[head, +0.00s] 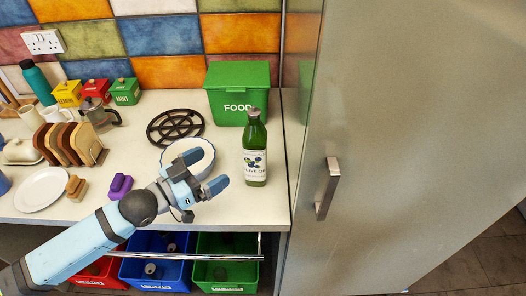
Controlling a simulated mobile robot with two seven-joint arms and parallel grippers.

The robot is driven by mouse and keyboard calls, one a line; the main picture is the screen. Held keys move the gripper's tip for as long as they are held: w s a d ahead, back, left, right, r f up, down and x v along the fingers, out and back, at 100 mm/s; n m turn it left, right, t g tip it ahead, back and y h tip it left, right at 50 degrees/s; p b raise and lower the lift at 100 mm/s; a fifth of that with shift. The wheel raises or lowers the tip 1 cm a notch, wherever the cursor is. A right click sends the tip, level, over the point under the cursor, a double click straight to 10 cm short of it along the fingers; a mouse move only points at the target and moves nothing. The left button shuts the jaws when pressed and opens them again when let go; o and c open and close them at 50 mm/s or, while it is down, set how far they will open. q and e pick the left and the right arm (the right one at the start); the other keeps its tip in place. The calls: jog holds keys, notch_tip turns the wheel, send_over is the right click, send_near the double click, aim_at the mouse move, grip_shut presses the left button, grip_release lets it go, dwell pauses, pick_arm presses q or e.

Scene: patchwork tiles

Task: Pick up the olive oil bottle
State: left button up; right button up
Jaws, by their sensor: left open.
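The olive oil bottle (254,151) is green with a pale label and a dark cap. It stands upright on the counter near the right end, in front of the green food bin. My left gripper (217,179) is open and empty, just left of the bottle's lower part. Its fingers point right toward the bottle, and a gap to the bottle shows. My right gripper is not in view.
A green food bin (237,92) stands behind the bottle, and a white bowl (188,156) is behind my gripper. A black trivet (175,127) lies farther back. A tall grey fridge (411,140) with a handle (328,188) borders the counter's right end. Coloured bins sit below.

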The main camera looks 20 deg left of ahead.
aim_at(255, 144)
pick_arm(q)
jog(key=x, duration=0.4)
jog(key=p+x, duration=0.1)
jog(key=x, duration=0.4)
jog(key=f+p+x, duration=0.1)
jog(key=x, duration=0.3)
jog(key=shift+w+d, duration=0.1)
jog(key=shift+d, duration=0.2)
jog(key=c, duration=1.3)
jog(key=shift+c, duration=0.5)
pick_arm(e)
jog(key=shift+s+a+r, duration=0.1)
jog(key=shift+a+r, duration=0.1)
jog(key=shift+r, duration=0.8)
pick_arm(q)
jog(key=shift+r, duration=0.1)
